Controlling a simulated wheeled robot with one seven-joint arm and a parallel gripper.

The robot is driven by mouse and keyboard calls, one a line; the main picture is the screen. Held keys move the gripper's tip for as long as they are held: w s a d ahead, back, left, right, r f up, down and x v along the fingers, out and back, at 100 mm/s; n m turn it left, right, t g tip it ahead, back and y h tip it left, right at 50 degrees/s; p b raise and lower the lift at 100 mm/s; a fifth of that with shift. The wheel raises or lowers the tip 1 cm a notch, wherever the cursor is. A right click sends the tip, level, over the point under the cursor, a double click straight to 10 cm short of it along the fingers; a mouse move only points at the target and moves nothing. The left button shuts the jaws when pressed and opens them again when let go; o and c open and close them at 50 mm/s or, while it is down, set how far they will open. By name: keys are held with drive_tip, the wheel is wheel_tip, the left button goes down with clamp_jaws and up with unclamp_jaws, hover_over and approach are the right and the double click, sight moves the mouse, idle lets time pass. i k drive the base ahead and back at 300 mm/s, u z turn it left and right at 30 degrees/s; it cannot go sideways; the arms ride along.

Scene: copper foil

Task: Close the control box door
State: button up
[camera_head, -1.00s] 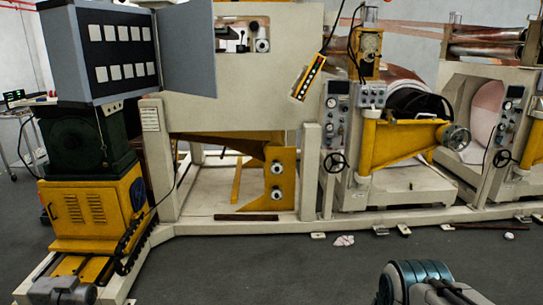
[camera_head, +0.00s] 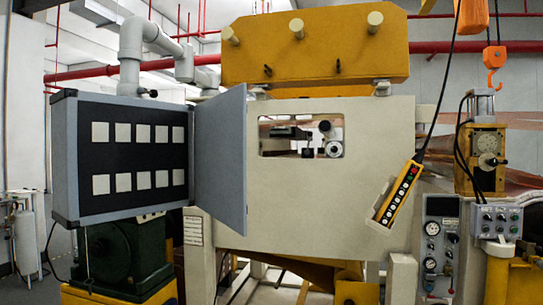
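The control box (camera_head: 62,160) is a grey case at the left with a black panel (camera_head: 131,153) bearing two rows of pale square buttons. Its door (camera_head: 220,160) is a plain grey panel hinged at the right side of the box. The door stands open, swung out to the right, and the button panel is fully exposed. My gripper is not in the head view.
A cream machine body (camera_head: 310,210) with a window stands behind and right of the door. A yellow hanging pendant control (camera_head: 400,193) is at the right, near a gauge panel (camera_head: 440,245). A dark green motor (camera_head: 125,255) sits below the box. An orange hook (camera_head: 494,62) hangs upper right.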

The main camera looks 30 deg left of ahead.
sight(219, 121)
drive_tip(key=u, duration=0.2)
drive_tip(key=i, duration=1.6)
drive_tip(key=u, duration=1.4)
drive_tip(key=i, duration=0.95)
drive_tip(key=u, duration=1.2)
drive_tip(key=i, duration=0.35)
drive_tip(key=u, duration=0.5)
drive_tip(key=k, duration=0.95)
drive_tip(key=u, duration=0.15)
